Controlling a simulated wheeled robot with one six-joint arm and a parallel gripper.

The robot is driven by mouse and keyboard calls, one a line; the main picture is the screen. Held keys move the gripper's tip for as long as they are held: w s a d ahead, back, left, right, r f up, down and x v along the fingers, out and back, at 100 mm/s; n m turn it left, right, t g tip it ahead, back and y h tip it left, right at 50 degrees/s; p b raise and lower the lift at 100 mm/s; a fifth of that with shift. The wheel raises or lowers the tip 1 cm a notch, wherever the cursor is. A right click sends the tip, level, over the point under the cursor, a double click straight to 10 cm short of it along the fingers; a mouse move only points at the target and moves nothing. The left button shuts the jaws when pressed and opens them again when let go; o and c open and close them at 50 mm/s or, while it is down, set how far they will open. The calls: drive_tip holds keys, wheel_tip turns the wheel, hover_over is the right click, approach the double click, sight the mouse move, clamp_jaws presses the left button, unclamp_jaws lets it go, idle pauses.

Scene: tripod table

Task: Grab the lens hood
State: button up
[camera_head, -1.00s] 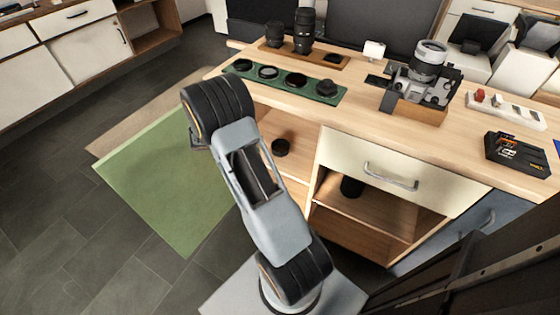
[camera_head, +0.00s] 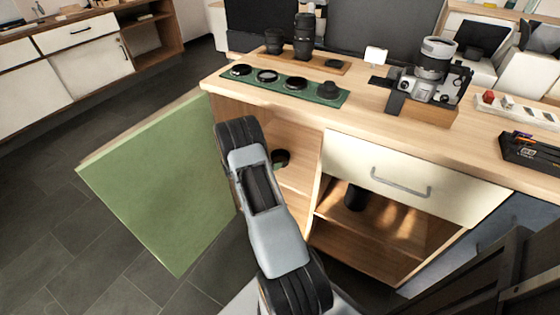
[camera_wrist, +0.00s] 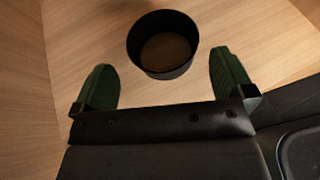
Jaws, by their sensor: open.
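The lens hood (camera_wrist: 162,24) is a black open ring standing on a light wooden shelf in the wrist view. In the head view it is a small dark shape (camera_head: 281,157) inside the open left compartment of the cabinet, partly hidden by my arm. My gripper (camera_wrist: 164,80) is open, with green-padded fingers spread wide to the left and right. The hood is just ahead of the fingertips, roughly centred between them, with no visible contact. In the head view my gripper is mostly hidden behind my arm.
The green cabinet door (camera_head: 160,185) stands open on the left. A drawer (camera_head: 400,180) and an open compartment with a dark cylinder (camera_head: 354,196) are to the right. The tabletop (camera_head: 375,125) above holds a camera (camera_head: 432,75), a green filter tray (camera_head: 328,101) and lenses (camera_head: 304,36).

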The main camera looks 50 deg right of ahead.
sight(287, 155)
drive_tip(key=shift+b+x, duration=1)
drive_tip(key=shift+x, duration=1.7)
drive_tip(key=shift+s+a, duration=0.1)
drive_tip(key=c, duration=0.7)
drive_tip(key=shift+o, duration=0.2)
drive_tip(key=shift+r, duration=0.15)
